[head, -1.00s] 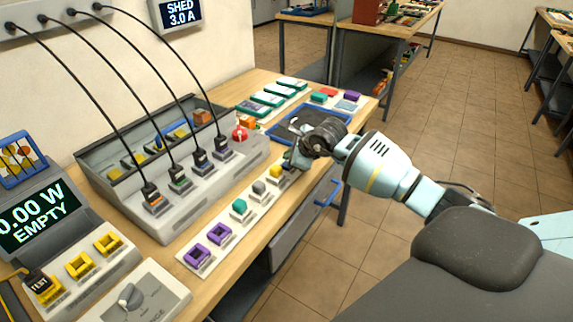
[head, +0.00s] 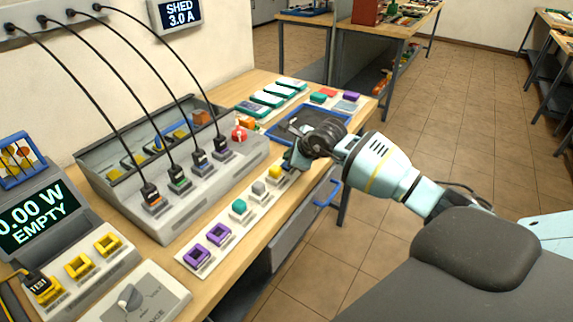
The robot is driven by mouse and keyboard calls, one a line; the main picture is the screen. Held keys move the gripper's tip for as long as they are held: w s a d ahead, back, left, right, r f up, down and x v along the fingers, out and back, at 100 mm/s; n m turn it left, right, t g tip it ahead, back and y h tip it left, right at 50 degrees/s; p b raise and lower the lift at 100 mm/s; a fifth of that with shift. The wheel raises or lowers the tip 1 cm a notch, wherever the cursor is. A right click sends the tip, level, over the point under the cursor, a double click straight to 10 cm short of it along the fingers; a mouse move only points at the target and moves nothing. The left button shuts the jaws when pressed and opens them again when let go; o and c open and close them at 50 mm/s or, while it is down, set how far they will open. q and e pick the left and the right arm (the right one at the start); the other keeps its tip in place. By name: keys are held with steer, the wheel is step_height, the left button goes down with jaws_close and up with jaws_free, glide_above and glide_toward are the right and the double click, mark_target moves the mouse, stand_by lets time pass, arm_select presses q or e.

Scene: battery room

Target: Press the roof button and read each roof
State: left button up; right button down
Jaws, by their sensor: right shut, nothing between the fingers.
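A wall display (head: 180,12) reads "SHED 3.0 A". A second display (head: 38,218) at the left reads "0.00 W EMPTY". A grey console (head: 190,195) holds a row of plugs on black cables (head: 150,193). A red knob (head: 239,134) sits at its far end. No part is legibly marked as the roof button. My right gripper (head: 291,160) is shut and empty, low over the far end of a pale strip (head: 228,228), just beyond its yellow block (head: 275,172). It hides that end; I cannot tell whether it touches anything. My left gripper is not in view.
A blue-rimmed tray (head: 283,127) lies behind my gripper. A drawer with a blue handle (head: 327,193) is below. Tiled floor lies open right.

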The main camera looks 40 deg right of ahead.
steer(key=shift+f, duration=0.1)
stand_by(0.7)
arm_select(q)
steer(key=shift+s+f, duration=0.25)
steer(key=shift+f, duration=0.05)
arm_select(e)
steer(key=shift+f, duration=0.35)
arm_select(q)
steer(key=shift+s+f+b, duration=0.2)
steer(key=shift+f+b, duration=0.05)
steer(key=shift+b, duration=0.15)
arm_select(e)
steer(key=shift+f, duration=0.4)
stand_by(0.4)
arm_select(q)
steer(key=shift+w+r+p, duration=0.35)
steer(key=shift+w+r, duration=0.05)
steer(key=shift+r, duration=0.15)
arm_select(e)
steer(key=shift+r, duration=0.8)
steer(key=shift+r, duration=0.1)
